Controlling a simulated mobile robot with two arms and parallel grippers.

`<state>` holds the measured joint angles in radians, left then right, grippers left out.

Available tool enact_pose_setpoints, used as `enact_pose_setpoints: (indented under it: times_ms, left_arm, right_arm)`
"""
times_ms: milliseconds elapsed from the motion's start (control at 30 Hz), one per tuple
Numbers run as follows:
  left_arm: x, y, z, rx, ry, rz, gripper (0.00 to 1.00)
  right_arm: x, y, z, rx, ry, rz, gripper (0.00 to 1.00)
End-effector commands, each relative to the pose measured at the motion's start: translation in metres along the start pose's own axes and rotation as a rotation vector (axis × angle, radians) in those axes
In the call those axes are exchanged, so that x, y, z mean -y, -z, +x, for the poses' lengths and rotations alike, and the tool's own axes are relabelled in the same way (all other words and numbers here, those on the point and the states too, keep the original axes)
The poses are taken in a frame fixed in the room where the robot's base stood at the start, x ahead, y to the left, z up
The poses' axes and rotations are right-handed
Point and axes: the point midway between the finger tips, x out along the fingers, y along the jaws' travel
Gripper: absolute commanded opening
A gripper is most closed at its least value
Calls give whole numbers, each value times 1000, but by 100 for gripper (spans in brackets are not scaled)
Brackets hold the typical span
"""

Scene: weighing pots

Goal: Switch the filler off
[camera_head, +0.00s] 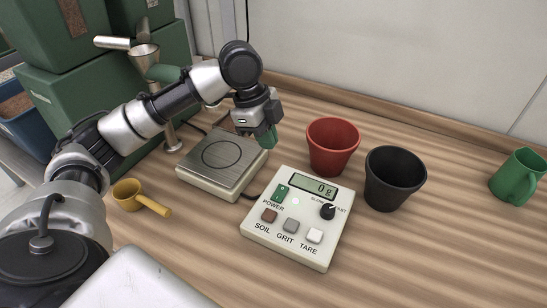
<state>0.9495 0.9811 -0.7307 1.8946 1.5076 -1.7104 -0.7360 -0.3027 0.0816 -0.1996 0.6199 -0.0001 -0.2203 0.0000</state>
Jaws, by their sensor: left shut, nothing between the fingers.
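The control box (264,236) lies on the table at the middle. Its display reads 0 g. It has a green power switch (281,192), a black slow-fast knob (327,212), and soil, grit and tare buttons. My left gripper (270,141) is shut and empty, pointing down above and behind the box, near the scale's right edge. It is apart from the power switch. The scale (207,188) has a bare metal plate with a ring mark. The metal filler funnel (143,53) stands behind my left arm, which partly hides it. My right gripper is not in view.
A red pot (332,143) and a black pot (394,178) stand right of the box. A green mug (519,176) is at the far right. A yellow scoop (130,196) lies at left. Green bins (75,103) stand at the back left. The table's right front is clear.

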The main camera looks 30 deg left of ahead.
Motion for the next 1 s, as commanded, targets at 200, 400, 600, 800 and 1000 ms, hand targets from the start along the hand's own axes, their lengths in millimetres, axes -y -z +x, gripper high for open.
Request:
enact_pose_setpoints:
  times_ms: [200,400,600,800,1000]
  left_arm:
    - [-2,0,44,0,-7,1,0]
    - [-1,0,87,0,-5,1,0]
    - [1,-7,116,1,-4,0,0]
    - [2,-11,128,1,-2,1,0]
    - [2,-12,129,1,-1,2,0]
  right_arm:
    - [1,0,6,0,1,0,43]
    - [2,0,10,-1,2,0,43]
    - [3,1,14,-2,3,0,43]
    - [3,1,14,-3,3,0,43]
    - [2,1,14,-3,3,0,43]
